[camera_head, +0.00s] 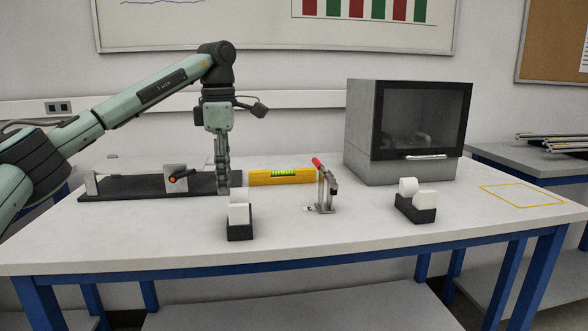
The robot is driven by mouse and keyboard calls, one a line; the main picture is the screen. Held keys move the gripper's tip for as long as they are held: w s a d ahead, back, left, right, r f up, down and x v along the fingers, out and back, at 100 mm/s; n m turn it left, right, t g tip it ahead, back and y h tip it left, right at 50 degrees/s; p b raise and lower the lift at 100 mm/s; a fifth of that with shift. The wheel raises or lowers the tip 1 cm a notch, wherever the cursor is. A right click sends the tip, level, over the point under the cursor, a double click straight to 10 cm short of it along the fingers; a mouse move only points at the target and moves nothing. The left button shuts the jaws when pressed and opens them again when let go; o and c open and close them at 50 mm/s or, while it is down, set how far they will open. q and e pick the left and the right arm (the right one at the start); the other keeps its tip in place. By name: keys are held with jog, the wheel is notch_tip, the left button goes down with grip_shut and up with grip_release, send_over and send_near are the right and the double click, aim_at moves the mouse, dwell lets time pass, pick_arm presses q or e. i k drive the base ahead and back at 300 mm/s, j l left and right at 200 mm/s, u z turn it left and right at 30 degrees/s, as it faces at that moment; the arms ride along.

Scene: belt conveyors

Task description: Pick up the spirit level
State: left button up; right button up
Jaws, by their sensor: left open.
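The yellow spirit level (259,179) lies on the white table, with a green vial near its middle. A toggle clamp (325,190) with a red handle tip stands in front of its right end. My left gripper (222,188) points down at the level's left end, just in front of the dark base plate. It is open, seen nearly edge-on, with no object visible in it. From this view I cannot tell whether it touches the level. My right gripper is not in view.
A dark base plate (130,189) with grey blocks lies left of the level. A grey cabinet (362,172) with a dark glass door stands behind. The table's front left is clear.

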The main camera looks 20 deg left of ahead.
aim_at(300, 175)
jog(key=i, duration=0.9)
